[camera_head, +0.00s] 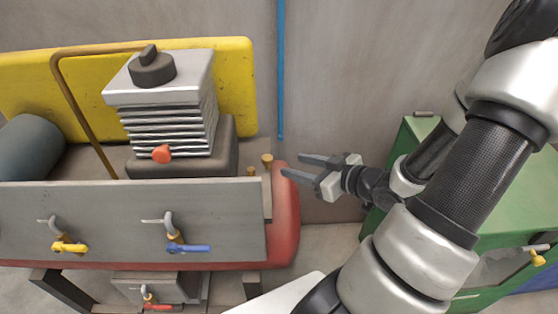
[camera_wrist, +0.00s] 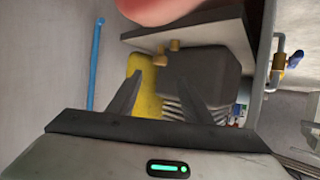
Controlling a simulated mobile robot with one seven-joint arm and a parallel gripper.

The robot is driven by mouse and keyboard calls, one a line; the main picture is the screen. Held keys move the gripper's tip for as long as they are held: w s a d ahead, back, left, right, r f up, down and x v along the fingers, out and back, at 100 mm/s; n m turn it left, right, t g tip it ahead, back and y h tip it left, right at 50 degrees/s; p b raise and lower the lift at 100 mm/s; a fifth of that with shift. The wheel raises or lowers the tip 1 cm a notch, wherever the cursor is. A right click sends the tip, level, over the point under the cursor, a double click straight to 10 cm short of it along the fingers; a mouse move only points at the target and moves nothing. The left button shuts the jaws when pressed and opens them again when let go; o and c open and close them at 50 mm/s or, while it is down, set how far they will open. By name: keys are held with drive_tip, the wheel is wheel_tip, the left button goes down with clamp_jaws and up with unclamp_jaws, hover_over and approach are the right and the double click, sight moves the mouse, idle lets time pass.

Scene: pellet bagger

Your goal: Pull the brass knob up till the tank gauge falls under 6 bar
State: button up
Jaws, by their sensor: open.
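Two small brass pieces stand near the right end of the red tank (camera_head: 286,215). The taller brass knob (camera_head: 267,160) is at the right, with a shorter brass piece (camera_head: 252,171) beside it. Both also show beyond my fingertips in the wrist view, as one brass piece (camera_wrist: 174,45) and another (camera_wrist: 159,60); I cannot tell which one is the pull knob. My gripper (camera_head: 293,165) is open and empty, just right of the taller knob in the head view and apart from it. No tank gauge face can be made out in either view.
A grey panel (camera_head: 120,222) in front carries a yellow-handled valve (camera_head: 70,247) and a blue-handled valve (camera_head: 188,248). A finned pump block (camera_head: 165,120) and a yellow guard (camera_head: 228,70) stand behind. A green cabinet (camera_head: 490,225) is at right. A blue pipe (camera_head: 281,70) runs down the wall.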

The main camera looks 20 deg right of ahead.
sight(264, 157)
drive_tip(key=b+x, duration=0.4)
drive_tip(key=x, duration=1.2)
drive_tip(key=shift+w+a+f+b, duration=0.1)
drive_tip(key=shift+w+b, duration=0.05)
drive_tip(key=shift+b, duration=0.25)
drive_tip(key=c, duration=1.1)
drive_tip(key=shift+r+p, duration=0.75)
drive_tip(key=shift+w+r, duration=0.1)
drive_tip(key=shift+r, duration=0.15)
drive_tip(key=o, duration=1.1)
drive_tip(key=shift+f, duration=0.1)
